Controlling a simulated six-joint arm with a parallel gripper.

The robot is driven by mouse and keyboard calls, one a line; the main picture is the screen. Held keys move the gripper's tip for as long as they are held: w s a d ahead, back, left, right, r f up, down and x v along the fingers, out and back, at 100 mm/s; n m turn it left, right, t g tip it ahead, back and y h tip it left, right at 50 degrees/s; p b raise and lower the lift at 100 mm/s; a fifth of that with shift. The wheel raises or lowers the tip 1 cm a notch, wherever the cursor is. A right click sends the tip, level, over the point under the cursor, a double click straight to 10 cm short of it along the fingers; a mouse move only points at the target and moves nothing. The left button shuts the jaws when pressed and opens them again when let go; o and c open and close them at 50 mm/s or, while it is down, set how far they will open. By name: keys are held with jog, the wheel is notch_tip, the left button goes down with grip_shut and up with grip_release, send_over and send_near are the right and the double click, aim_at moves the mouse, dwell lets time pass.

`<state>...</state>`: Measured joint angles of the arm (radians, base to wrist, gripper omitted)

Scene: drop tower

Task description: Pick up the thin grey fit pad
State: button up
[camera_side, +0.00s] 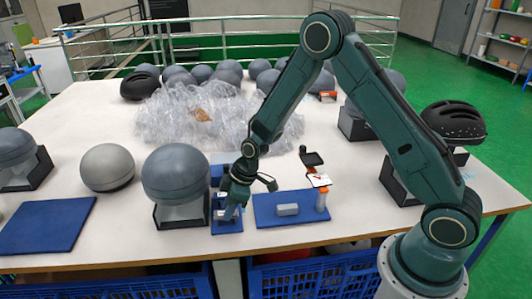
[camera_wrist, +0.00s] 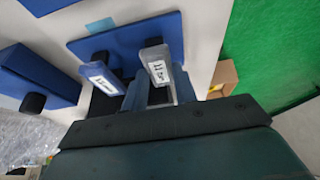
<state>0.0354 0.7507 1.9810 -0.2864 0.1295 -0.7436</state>
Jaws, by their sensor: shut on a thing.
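In the wrist view a grey pad (camera_wrist: 155,62) with a white label stands upright between the two fingers of my gripper (camera_wrist: 160,90). The fingers are shut on it. Its label looks like "11 mm", but is hard to read. A bluish pad (camera_wrist: 101,76) with a similar label stands just to the left, outside the jaws. In the side view my gripper (camera_side: 232,207) points down at a small blue rack (camera_side: 227,227), low over the table. The held pad is mostly hidden there by the gripper, and I cannot tell whether it is clear of the rack.
A blue mat (camera_side: 262,215) with a grey block (camera_side: 288,210) and an orange-white post (camera_side: 322,198) lies right of the rack. A grey dome on a stand (camera_side: 176,174) is close on the left. Clear plastic wrap (camera_side: 190,115) is behind. Another blue mat (camera_side: 45,226) lies far left.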

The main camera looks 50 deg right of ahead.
jog(key=shift+r, duration=0.15)
notch_tip(320, 180, up, 20)
dwell(0.8)
jog(key=shift+d, duration=0.15)
dwell(0.4)
